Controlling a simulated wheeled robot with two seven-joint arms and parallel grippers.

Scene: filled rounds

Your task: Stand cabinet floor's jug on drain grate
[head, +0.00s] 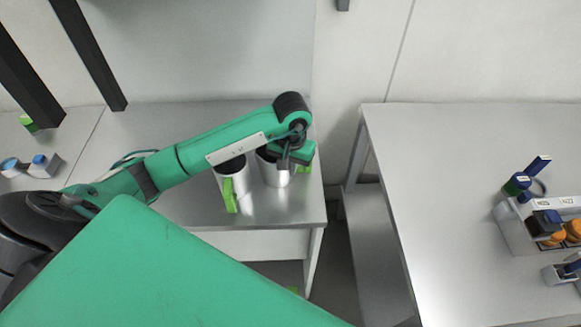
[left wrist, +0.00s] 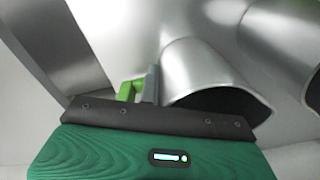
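Two silver jugs with green handles stand upright on the metal counter (head: 285,207): a left jug (head: 241,183) and a right jug (head: 273,174). My left gripper (head: 284,172) points down at the right jug, partly covering it. In the left wrist view a silver jug (left wrist: 195,62) lies close ahead; one grey finger (left wrist: 152,84) is beside a green handle (left wrist: 128,92). The other finger is hidden, so I cannot tell whether it grips. I cannot make out a drain grate. My right gripper is out of view.
A pale table (head: 450,220) stands to the right, across a gap from the counter. It bears a grey rack (head: 515,232) with bottles at its right end. Small grey holders (head: 45,165) stand at the far left. Dark posts rise at upper left.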

